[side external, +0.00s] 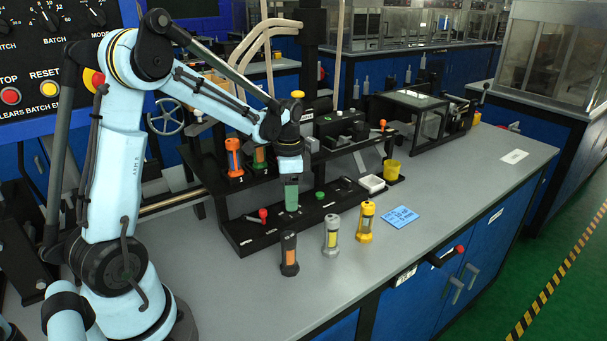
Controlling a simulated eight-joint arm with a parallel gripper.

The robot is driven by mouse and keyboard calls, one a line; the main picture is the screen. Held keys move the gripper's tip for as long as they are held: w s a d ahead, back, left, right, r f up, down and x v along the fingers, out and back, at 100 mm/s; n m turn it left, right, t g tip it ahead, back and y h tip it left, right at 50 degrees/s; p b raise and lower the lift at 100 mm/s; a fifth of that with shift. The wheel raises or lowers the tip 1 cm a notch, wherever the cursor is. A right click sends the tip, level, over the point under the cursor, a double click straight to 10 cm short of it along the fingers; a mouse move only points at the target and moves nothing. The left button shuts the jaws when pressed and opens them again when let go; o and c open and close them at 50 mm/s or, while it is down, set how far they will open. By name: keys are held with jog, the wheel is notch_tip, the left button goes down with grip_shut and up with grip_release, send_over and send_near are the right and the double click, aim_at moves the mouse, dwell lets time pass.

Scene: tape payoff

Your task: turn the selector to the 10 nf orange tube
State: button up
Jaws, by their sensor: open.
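My gripper (291,180) points down over the black base strip (245,241) in the side external view. A green block-like piece (291,199) shows directly below it; I cannot tell if it is between the jaws. A small red-handled lever (263,214) stands on the strip, left of my gripper and apart from it. I cannot tell whether this lever is the selector. An orange tube (234,158) stands upright in the rack behind, left of my gripper. A dark tube with an orange band (289,254) stands on the bench in front. No 10 nf marking is readable.
A silver tube (331,236) and a yellow tube (366,222) stand at the front, beside a blue card (402,217). A white tray (371,184) and yellow cup (391,170) are to the right. The right bench is mostly clear.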

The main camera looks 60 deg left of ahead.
jog(key=shift+f, duration=0.75)
jog(key=c, duration=1)
jog(key=shift+c, duration=0.2)
jog(key=n, duration=0.5)
jog(key=shift+n, duration=0.3)
jog(key=n, duration=0.6)
